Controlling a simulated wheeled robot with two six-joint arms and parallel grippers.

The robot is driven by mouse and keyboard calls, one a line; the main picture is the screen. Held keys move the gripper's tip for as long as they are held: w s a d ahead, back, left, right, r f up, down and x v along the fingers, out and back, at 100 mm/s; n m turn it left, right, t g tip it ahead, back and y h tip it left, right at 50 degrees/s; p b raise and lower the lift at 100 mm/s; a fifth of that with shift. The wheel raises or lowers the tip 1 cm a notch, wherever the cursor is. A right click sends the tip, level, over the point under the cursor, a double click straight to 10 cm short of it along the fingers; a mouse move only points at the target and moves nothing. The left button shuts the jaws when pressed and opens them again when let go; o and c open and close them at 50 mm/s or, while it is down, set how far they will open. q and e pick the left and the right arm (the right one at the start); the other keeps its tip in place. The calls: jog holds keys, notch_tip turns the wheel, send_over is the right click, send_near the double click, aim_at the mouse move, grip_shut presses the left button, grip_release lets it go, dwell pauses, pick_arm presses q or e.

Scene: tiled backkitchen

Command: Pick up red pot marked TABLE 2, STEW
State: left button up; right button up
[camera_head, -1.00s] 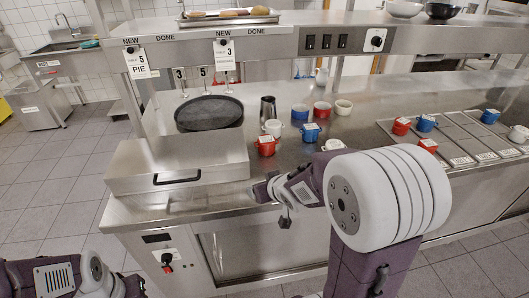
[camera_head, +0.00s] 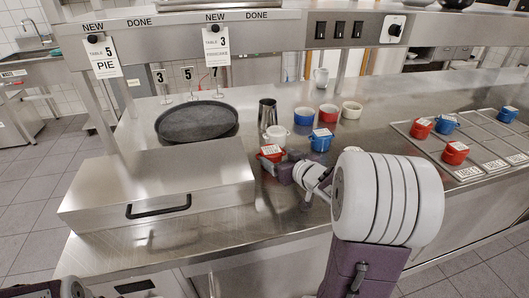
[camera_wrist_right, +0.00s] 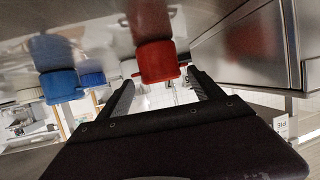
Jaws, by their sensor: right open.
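A small red pot (camera_head: 271,152) with a white label on top stands on the steel counter, just right of the steel box. The label's writing is too small to read. My right gripper (camera_head: 283,172) is low over the counter at the near right side of this pot. In the right wrist view, the red pot (camera_wrist_right: 157,62) appears just beyond and between the tips of the two open fingers (camera_wrist_right: 163,88). I cannot tell whether they touch it. Nothing is gripped. Only a piece of my left arm shows at the bottom left; its gripper is out of view.
A blue pot (camera_head: 320,140) and a white pot (camera_head: 277,134) stand close behind the red one. A steel box (camera_head: 165,185) with a black handle and a dark round pan (camera_head: 197,119) are left. Other red and blue pots sit in a sectioned tray (camera_head: 480,147) at right.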

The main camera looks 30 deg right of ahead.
aim_at(267, 151)
jog(key=shift+f, duration=0.15)
jog(key=b+x, duration=0.3)
jog(key=x, duration=0.5)
jog(key=shift+w+f, duration=0.1)
jog(key=shift+w, duration=0.25)
jog(key=shift+s, duration=0.15)
jog(key=shift+c, duration=0.7)
jog(key=c, duration=1.4)
jog(key=shift+o, duration=0.2)
notch_tip(267, 151, up, 5)
jog(key=p, duration=0.3)
jog(key=w+d+r+p, duration=0.1)
jog(key=d+r+p, duration=0.5)
jog(key=d, duration=0.5)
jog(key=shift+d+p, duration=0.35)
jog(key=shift+p, duration=0.25)
